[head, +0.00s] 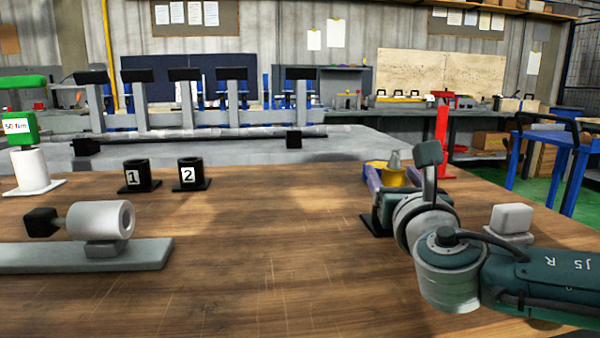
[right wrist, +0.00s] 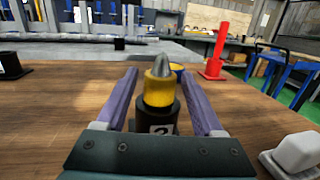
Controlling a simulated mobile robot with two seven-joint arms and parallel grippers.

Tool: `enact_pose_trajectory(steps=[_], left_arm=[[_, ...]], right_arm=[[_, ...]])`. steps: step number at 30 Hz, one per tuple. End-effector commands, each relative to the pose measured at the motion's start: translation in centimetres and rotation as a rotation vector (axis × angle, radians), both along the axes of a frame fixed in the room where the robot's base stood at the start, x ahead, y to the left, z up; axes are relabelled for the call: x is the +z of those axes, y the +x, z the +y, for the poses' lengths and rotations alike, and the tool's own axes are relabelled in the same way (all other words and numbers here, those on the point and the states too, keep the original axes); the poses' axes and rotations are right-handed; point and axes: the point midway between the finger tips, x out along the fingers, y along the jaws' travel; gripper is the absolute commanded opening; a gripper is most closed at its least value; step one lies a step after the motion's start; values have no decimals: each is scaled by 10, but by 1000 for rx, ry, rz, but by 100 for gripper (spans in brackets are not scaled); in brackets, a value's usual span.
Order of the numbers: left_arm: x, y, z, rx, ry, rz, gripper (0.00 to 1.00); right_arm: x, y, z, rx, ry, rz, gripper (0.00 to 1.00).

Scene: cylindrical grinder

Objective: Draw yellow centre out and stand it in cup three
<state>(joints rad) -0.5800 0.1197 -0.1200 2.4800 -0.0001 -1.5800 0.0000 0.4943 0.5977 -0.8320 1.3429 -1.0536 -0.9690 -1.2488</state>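The yellow centre (right wrist: 160,90), with its grey cone tip up, stands upright in a black cup (right wrist: 160,117) in the right wrist view. The cup's number is partly hidden by my gripper, so I cannot read it surely. My right gripper (right wrist: 158,85) is open, its purple fingers on either side of the yellow centre with gaps showing. In the head view the yellow centre (head: 399,176) shows behind my right gripper (head: 392,178). Black cups one (head: 139,177) and two (head: 190,175) stand empty-looking at the left. My left gripper is out of view.
A grey bed with a white cylinder (head: 98,220) lies at front left. A white stand with a green "50 Nm" block (head: 20,130) is behind it. A white block (head: 511,219) sits right of my arm. A red post (head: 442,140) stands behind. The middle tabletop is clear.

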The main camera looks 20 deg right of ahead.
Motion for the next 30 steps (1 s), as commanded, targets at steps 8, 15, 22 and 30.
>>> enact_pose_trajectory(steps=[8, 15, 22, 30], left_arm=[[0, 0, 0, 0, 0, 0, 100], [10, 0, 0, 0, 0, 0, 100], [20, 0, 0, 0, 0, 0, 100], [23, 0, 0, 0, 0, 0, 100]], right_arm=[[-2, -1, 0, 1, 1, 5, 78], [-2, -21, 10, 3, 1, 7, 78], [-6, -64, 29, 3, 3, 6, 78], [-9, -90, 41, 1, 1, 2, 78]])
